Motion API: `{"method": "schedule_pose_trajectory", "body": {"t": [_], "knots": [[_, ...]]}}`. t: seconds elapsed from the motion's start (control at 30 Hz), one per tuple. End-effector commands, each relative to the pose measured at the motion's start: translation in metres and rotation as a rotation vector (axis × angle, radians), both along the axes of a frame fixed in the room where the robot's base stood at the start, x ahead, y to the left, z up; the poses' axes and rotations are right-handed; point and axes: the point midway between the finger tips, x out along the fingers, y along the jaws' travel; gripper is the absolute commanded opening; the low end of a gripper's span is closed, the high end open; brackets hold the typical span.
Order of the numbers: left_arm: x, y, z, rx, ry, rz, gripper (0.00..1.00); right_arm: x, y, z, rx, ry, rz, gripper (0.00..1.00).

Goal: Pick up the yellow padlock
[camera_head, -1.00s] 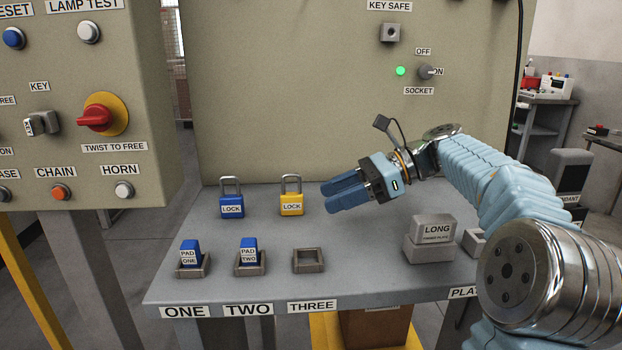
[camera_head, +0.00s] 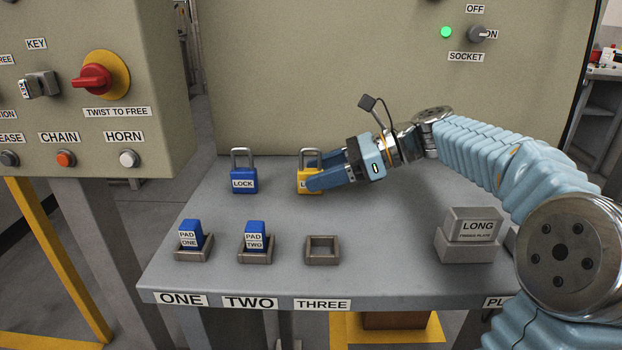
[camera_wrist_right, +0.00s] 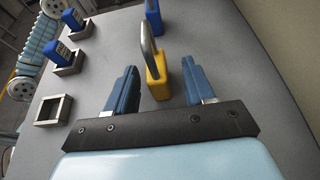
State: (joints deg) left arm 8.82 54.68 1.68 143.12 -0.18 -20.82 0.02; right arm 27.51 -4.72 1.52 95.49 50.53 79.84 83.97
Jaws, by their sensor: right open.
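The yellow padlock (camera_head: 302,181) stands upright on the grey table, its grey shackle up. In the head view my right gripper (camera_head: 318,172) covers the right part of its body and label. In the right wrist view the yellow padlock (camera_wrist_right: 158,80) is ahead of the open right gripper (camera_wrist_right: 160,90), its near end in line with the gap between the two blue fingers. The fingers are apart, with grey table visible between them. My left gripper is in neither view.
A blue padlock (camera_head: 243,180) stands left of the yellow one. In front are holders with blue blocks PAD ONE (camera_head: 190,235) and PAD TWO (camera_head: 256,236), and an empty holder THREE (camera_head: 322,250). A panel (camera_head: 330,90) rises behind.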

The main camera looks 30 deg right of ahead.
Motion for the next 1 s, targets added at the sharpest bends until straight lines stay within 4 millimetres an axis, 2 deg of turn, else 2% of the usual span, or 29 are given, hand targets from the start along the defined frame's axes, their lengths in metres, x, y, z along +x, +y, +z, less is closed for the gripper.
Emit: {"method": "schedule_pose_trajectory", "body": {"t": [0.1,0.2,0.5,0.83,1.0], "knots": [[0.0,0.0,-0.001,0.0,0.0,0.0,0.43,0.007,0.018,-0.008,0.001,0.001,0.003,0.53],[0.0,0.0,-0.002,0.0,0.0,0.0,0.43,0.014,0.028,-0.013,0.001,0.0,0.003,0.53],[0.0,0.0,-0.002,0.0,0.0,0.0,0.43,0.017,0.032,-0.015,0.001,-0.001,0.0,0.52],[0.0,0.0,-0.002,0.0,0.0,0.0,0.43,0.017,0.032,-0.015,0.0,0.0,0.0,0.01],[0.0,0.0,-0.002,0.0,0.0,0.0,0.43,0.017,0.032,-0.014,0.0,-0.001,0.0,0.0]]}}
